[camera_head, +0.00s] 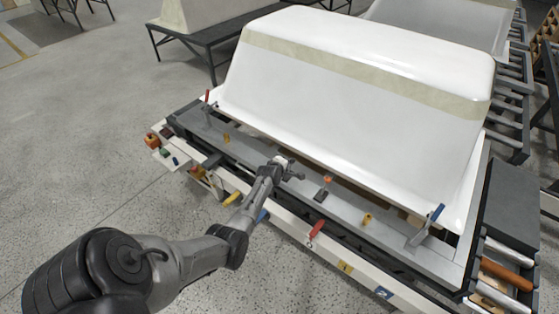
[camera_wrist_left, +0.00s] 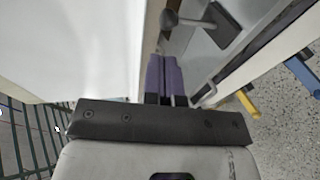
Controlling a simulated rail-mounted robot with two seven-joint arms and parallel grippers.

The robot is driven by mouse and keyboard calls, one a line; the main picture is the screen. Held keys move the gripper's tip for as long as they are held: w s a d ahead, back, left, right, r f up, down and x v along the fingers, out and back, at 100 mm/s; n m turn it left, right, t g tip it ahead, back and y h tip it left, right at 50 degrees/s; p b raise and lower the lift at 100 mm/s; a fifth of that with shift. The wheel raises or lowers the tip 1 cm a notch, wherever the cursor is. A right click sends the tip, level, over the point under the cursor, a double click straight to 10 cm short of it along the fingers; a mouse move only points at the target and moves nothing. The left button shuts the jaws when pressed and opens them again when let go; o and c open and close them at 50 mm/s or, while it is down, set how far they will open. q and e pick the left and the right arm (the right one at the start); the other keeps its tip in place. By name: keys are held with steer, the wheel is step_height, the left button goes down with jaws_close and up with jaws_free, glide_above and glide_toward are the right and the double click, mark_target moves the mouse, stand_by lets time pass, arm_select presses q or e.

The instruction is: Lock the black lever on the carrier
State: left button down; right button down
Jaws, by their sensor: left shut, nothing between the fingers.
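The carrier (camera_head: 300,204) is a long grey metal frame under a white bathtub shell (camera_head: 370,85). My left gripper (camera_head: 298,173) is over the carrier's grey top plate, close to the shell's lower edge. In the left wrist view its two purple fingers (camera_wrist_left: 163,82) are together with nothing between them. A black piece that looks like the black lever (camera_wrist_left: 222,22) lies just beyond the fingertips, joined to a grey rod with a rounded end. It appears as a dark block (camera_head: 322,194) right of the gripper in the head view. The fingers look apart from it. My right gripper is not seen.
Red (camera_head: 316,229), yellow (camera_head: 367,219) and blue (camera_head: 438,212) handles stand along the carrier. Yellow (camera_wrist_left: 248,101) and blue (camera_wrist_left: 301,72) handles stick out from its side in the wrist view. The shell wall closely borders the plate. Open floor (camera_head: 70,170) lies left.

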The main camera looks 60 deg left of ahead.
arm_select(q)
steer(key=shift+p+v, duration=0.95)
steer(key=shift+v, duration=1.7)
steer(key=shift+w+a+r, duration=0.1)
steer(key=shift+w+r, duration=0.05)
